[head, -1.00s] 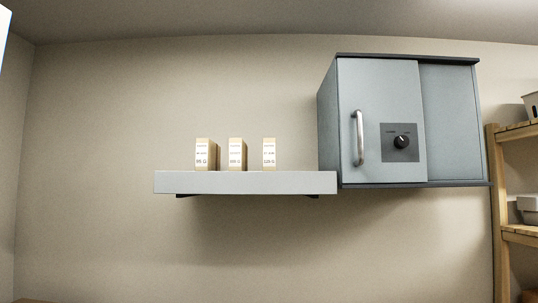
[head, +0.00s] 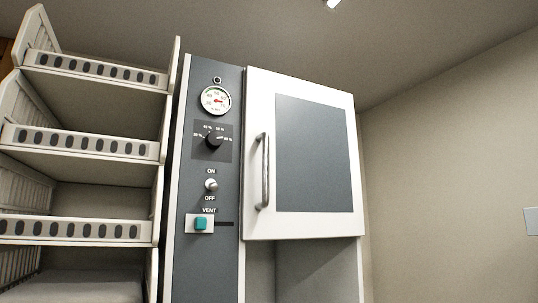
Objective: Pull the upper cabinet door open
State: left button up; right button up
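In the head view a white cabinet with a white-framed, grey-panelled door (head: 313,155) stands in the middle, and the door looks shut. A vertical metal bar handle (head: 264,172) is on the door's left side. Neither of my grippers is in view, so I cannot tell where they are relative to the handle.
A dark control panel (head: 210,270) left of the door carries a gauge (head: 215,100), a knob (head: 214,139), a toggle switch (head: 211,185) and a green vent slider (head: 201,223). A white tiered rack (head: 80,146) stands at the left. Below the door is an open recess (head: 315,270).

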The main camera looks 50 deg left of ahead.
aim_at(301, 173)
jog(key=u, duration=1.3)
